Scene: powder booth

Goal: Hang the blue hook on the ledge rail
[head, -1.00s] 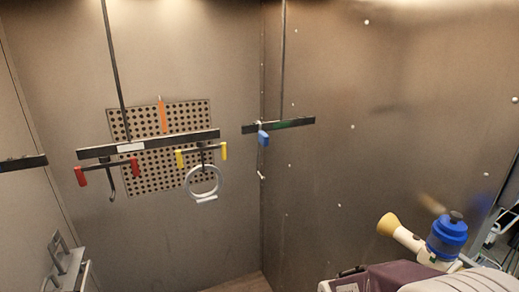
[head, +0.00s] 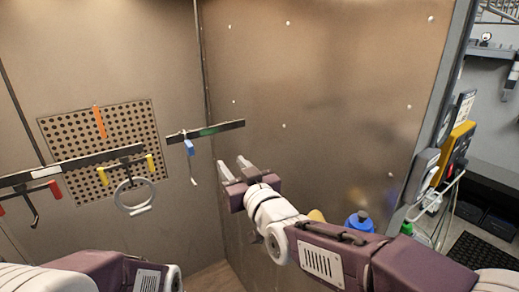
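The blue hook (head: 189,147) hangs at the short dark rail with a green mark (head: 222,129), near that rail's left half. Its thin lower end points down. My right gripper (head: 233,166) is open and empty, to the right of and a little below the blue hook, clearly apart from it in the picture. Its two fingers point up and away from me. My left arm shows at the bottom left, but its gripper is not in view. I cannot tell which rail is the ledge rail.
A longer dark rail (head: 84,164) at the left carries a red-handled hook (head: 33,208) and a yellow-handled hanger with a ring (head: 134,196). A perforated panel (head: 140,120) with an orange strip (head: 99,122) is behind. A blue-topped container (head: 359,222) stands beyond my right arm.

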